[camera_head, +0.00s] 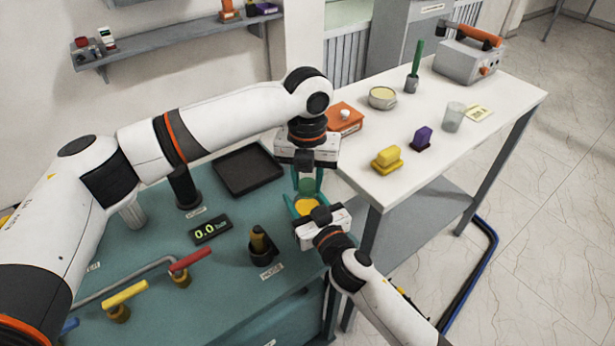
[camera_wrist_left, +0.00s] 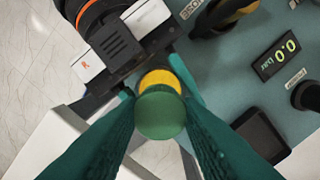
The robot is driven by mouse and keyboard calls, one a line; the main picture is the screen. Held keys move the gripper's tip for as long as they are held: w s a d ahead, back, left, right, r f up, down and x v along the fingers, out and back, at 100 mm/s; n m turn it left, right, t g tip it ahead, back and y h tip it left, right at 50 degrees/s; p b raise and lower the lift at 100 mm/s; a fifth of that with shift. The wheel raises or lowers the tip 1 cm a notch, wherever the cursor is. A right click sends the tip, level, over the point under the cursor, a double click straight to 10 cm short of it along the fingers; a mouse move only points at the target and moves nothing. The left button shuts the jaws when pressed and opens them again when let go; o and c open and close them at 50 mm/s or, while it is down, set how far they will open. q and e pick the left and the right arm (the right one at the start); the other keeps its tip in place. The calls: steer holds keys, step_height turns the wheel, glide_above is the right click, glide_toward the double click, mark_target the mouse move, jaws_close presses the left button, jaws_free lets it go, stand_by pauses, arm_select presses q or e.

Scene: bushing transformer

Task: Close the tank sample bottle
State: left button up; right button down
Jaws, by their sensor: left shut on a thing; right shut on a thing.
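In the head view my left gripper (camera_head: 308,184) points down with its fingers shut on a green stopper (camera_head: 306,186). The stopper also shows in the left wrist view (camera_wrist_left: 160,116), between the two green fingers. Right below it is the sample bottle (camera_head: 307,207), of which I see a yellow-orange content or top; in the left wrist view the bottle (camera_wrist_left: 161,80) shows partly behind the stopper. My right gripper (camera_head: 303,208) comes from the front right and is shut around the bottle. I cannot tell whether the stopper touches the bottle.
The teal bench has a black tray (camera_head: 247,171), a display reading 0.0 (camera_head: 211,230), a dark holder with a brown-yellow piece (camera_head: 261,245), and red (camera_head: 190,259) and yellow (camera_head: 125,293) valve handles. The white table (camera_head: 400,195) at right holds several items, including an orange box (camera_head: 344,118).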

arm_select(q)
steer(key=m, duration=0.7)
steer(key=shift+m, duration=0.3)
steer(key=o, duration=0.9)
steer(key=shift+r, duration=2.3)
steer(key=shift+c, duration=0.2)
